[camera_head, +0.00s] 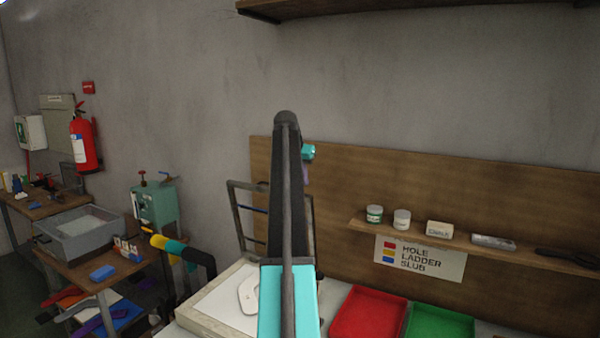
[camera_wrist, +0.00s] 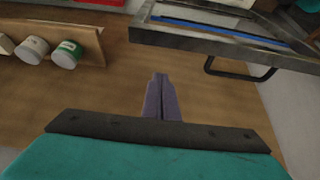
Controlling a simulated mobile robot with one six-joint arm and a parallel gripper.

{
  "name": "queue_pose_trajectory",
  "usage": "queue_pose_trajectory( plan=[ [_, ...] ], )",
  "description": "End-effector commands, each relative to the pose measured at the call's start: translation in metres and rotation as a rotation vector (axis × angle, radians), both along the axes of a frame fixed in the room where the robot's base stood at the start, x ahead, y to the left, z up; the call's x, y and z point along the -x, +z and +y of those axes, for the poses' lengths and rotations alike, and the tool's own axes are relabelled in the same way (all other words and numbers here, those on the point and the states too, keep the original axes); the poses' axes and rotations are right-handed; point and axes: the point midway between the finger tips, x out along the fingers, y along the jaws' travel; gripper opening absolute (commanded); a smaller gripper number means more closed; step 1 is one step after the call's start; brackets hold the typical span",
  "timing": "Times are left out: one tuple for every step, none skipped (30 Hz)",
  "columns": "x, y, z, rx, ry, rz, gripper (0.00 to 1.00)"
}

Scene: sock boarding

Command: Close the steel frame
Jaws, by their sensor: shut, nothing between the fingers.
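The steel frame (camera_head: 236,215) stands raised and tilted at the back of a pale box with a white top (camera_head: 215,305). My arm hides its middle. In the wrist view the frame (camera_wrist: 200,38) is at the upper right, with a blue strip inside its bars and a dark loop below. My gripper (camera_head: 305,176) is mostly hidden behind my arm, in front of the wooden back panel. In the wrist view its purple fingers (camera_wrist: 160,78) are together and empty, to the left of the frame and apart from it.
A wooden shelf (camera_head: 480,244) with jars and small items runs along the panel on the right. A red tray (camera_head: 368,315) and a green tray (camera_head: 440,323) lie below it. A pale rounded piece (camera_head: 247,292) lies on the white top. A green machine (camera_head: 154,206) stands at left.

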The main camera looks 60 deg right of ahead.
Motion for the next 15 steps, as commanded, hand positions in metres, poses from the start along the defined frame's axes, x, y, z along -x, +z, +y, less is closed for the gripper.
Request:
queue_pose_trajectory(
  plan=[
    [0.0,-0.005,-0.004,-0.002,0.0,0.001,0.0],
    [0.0,-0.009,-0.006,-0.003,0.0,0.001,0.0],
    [0.0,-0.015,-0.009,-0.004,-0.001,0.002,0.0],
    [0.0,-0.018,-0.011,-0.004,-0.001,0.002,0.0],
    [-0.001,-0.016,-0.007,-0.004,0.0,0.001,0.0],
    [-0.001,-0.016,-0.004,-0.007,-0.001,0.003,0.0],
    [-0.001,-0.016,-0.001,-0.008,-0.001,0.003,0.0],
    [-0.001,-0.016,0.001,-0.008,-0.001,0.003,0.0],
    [-0.001,-0.017,0.004,-0.008,-0.001,0.003,0.0],
    [-0.001,-0.017,0.006,-0.008,-0.001,0.003,0.0],
    [-0.001,-0.018,0.009,-0.008,-0.001,0.003,0.0],
    [-0.001,-0.018,0.012,-0.008,-0.001,0.003,0.0],
    [-0.001,-0.019,0.014,-0.008,-0.001,0.003,0.0],
    [-0.001,-0.019,0.016,-0.007,-0.001,0.003,0.0],
    [-0.001,-0.019,0.019,-0.007,-0.001,0.003,0.0]
  ],
)
